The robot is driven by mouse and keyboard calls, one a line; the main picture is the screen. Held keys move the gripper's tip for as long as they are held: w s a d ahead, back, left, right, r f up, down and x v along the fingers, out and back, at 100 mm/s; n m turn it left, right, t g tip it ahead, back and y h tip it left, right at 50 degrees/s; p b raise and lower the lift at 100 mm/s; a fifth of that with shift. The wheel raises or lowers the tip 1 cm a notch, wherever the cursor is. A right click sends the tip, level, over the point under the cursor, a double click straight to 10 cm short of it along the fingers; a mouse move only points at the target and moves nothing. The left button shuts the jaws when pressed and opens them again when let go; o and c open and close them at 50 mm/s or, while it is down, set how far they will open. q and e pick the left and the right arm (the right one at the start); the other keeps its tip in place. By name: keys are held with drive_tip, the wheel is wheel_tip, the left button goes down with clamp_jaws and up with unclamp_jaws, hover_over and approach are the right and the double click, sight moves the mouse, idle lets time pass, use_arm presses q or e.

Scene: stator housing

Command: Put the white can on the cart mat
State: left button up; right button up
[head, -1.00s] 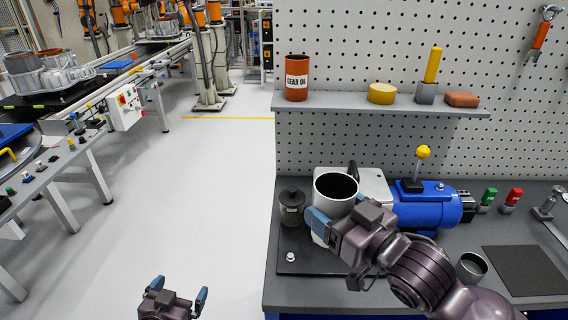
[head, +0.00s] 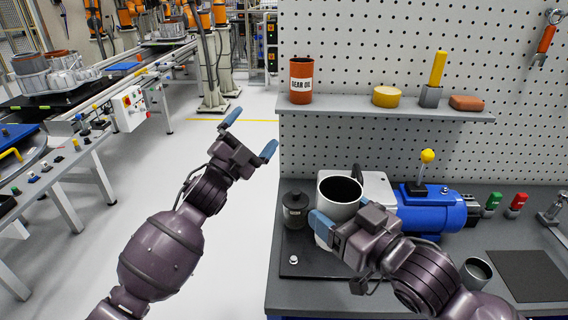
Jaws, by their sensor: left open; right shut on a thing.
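The white can (head: 338,190) is an open-topped, dark-lined cylinder, upright at the left part of the grey workbench. My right gripper (head: 337,218) is shut on it from the near side; the gripper hides part of its lower wall. I cannot tell whether its base touches the dark mat (head: 303,267) under it. My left gripper (head: 251,133) is open and empty, over the floor left of the bench. Another dark mat (head: 528,275) lies bare at the bench's right. I cannot tell a cart in view.
A dark lidded jar (head: 295,209) stands close left of the can. Behind and right are a grey housing (head: 376,184) and a blue motor (head: 432,213) with a yellow-knobbed lever. A small grey cup (head: 476,271) stands near my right arm. A shelf (head: 390,114) hangs above.

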use_arm(q)
drive_tip(key=s+d+r+m+g+h, duration=0.1)
drive_tip(key=d+r+m+g+h, duration=0.4)
drive_tip(key=m+g, duration=0.55)
drive_tip(key=s+d+r+m+g+h, duration=0.2)
drive_tip(key=d+r+m+g+h, duration=0.25)
drive_tip(key=m+g, duration=0.65)
drive_tip(key=m+g+y, duration=0.9)
drive_tip(key=m, duration=1.2)
approach(360, 201)
drive_tip(key=v, duration=0.5)
drive_tip(key=shift+m, duration=0.25)
drive_tip(key=x, duration=1.1)
drive_tip(key=shift+s+d+f, duration=0.1)
drive_tip(key=shift+s+d, duration=0.05)
drive_tip(key=shift+d, duration=0.25)
drive_tip(key=shift+c, duration=0.3)
